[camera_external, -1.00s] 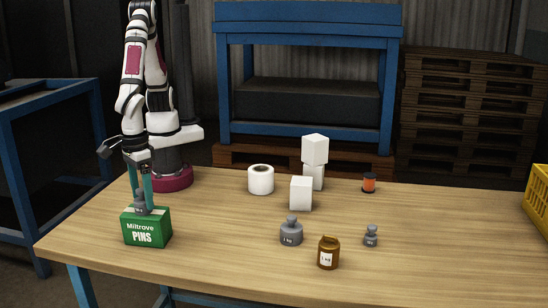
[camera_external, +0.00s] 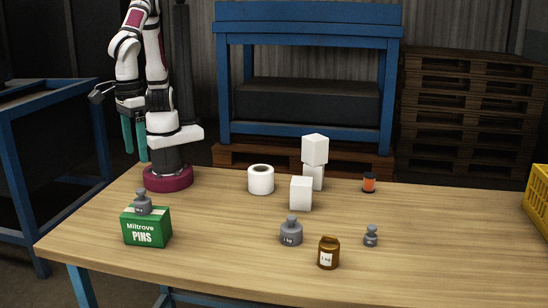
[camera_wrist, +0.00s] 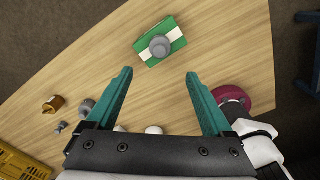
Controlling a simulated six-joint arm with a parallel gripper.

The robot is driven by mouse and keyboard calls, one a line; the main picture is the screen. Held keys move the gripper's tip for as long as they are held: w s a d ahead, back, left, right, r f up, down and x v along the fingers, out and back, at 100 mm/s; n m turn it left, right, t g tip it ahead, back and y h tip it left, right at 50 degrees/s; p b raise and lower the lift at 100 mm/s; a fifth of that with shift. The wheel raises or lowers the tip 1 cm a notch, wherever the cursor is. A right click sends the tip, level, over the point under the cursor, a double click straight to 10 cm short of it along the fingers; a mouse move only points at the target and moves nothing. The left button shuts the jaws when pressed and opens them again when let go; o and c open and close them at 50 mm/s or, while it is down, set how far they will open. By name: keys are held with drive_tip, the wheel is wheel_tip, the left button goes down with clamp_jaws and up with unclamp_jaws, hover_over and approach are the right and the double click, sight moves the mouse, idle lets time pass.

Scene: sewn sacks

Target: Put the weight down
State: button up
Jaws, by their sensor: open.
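A grey weight (camera_external: 143,202) stands upright on top of the green "Miltrove PINS" box (camera_external: 147,227) at the left front of the table. In the wrist view the weight (camera_wrist: 160,46) sits on the green box (camera_wrist: 178,43), ahead of my fingers. My gripper (camera_external: 134,136) is open and empty, raised above and behind the box, clear of the weight. In the wrist view my two teal fingers (camera_wrist: 158,85) are spread wide with bare table between them. Two more grey weights stand on the table: a 1 kg one (camera_external: 291,232) and a smaller one (camera_external: 371,236).
A brown 1 kg jar (camera_external: 328,254) stands near the front edge. A yellow crate (camera_external: 538,200) is at the right edge. The table's left middle is clear.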

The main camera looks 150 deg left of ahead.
drive_tip(key=s+a+f+m+y, duration=0.1)
drive_tip(key=s+a+m, duration=1.6)
drive_tip(key=m, duration=0.8)
drive_tip(key=shift+s+a+m+y, duration=0.25)
drive_tip(key=shift+a+m+y, duration=0.15)
drive_tip(key=shift+a, duration=0.85)
